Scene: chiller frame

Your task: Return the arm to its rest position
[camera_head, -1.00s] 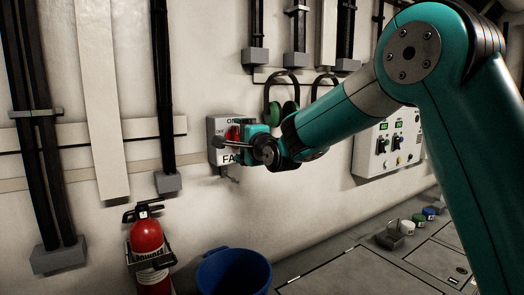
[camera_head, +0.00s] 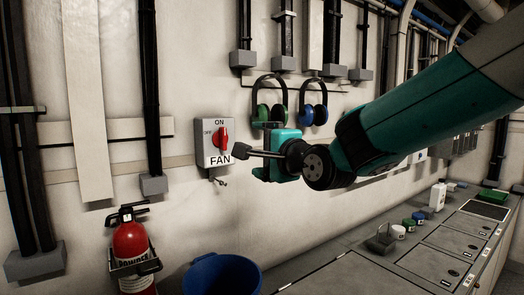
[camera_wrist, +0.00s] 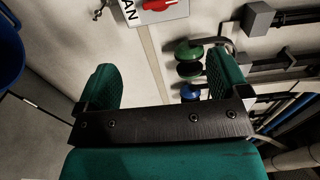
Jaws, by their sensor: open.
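My teal arm (camera_head: 430,110) reaches in from the right in the head view. My gripper (camera_head: 240,150) is in front of the wall, just right of the fan switch box, and apart from it. In the wrist view my gripper (camera_wrist: 165,85) shows its two green-padded fingers spread wide with nothing between them. The fan switch box (camera_head: 204,150) is on the wall with its red knob (camera_head: 222,137) standing upright toward ON. Part of the switch box also shows at the top of the wrist view (camera_wrist: 175,14).
Green earmuffs (camera_head: 263,113) and blue earmuffs (camera_head: 306,115) hang on the wall behind the gripper. A red fire extinguisher (camera_head: 131,245) and a blue bin (camera_head: 222,275) stand below left. A grey counter (camera_head: 350,272) with small jars runs along the lower right.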

